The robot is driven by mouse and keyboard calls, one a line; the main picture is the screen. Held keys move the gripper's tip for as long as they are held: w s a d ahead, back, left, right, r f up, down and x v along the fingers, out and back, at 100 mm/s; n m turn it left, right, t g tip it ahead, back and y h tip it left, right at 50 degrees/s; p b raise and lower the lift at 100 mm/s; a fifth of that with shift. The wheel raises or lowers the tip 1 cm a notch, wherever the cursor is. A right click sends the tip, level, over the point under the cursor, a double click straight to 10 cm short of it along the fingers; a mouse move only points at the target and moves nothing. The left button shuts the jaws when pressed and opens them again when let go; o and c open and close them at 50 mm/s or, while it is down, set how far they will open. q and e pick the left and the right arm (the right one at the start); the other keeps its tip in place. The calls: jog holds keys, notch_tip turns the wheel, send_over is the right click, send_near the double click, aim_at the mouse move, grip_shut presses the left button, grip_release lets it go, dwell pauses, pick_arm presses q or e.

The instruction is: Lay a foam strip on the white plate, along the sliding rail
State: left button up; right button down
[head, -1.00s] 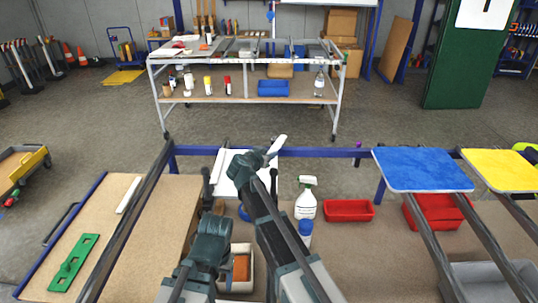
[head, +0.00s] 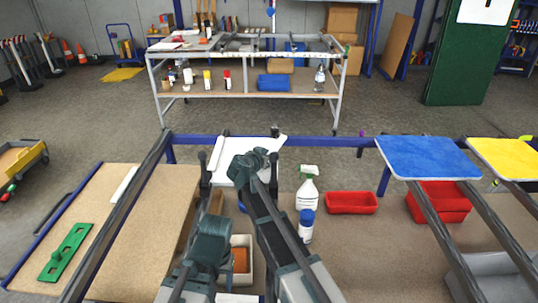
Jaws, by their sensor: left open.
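A pale strip-like edge (head: 279,142) shows at the plate's far right corner, and I cannot tell clearly where strip and plate part. My left gripper (head: 257,156) is open over the plate's right half, close to that corner. Dark rails flank the plate, partly hidden by the arm. Another white strip (head: 125,185) lies on the tan board at the left. My right gripper is not in view.
A green float (head: 66,252) lies on the tan board (head: 98,215). A spray bottle (head: 307,190), a blue-capped bottle (head: 306,228) and red bins (head: 351,203) stand right of my arm. Blue (head: 428,157) and yellow (head: 508,158) plates rest on rails at the right.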

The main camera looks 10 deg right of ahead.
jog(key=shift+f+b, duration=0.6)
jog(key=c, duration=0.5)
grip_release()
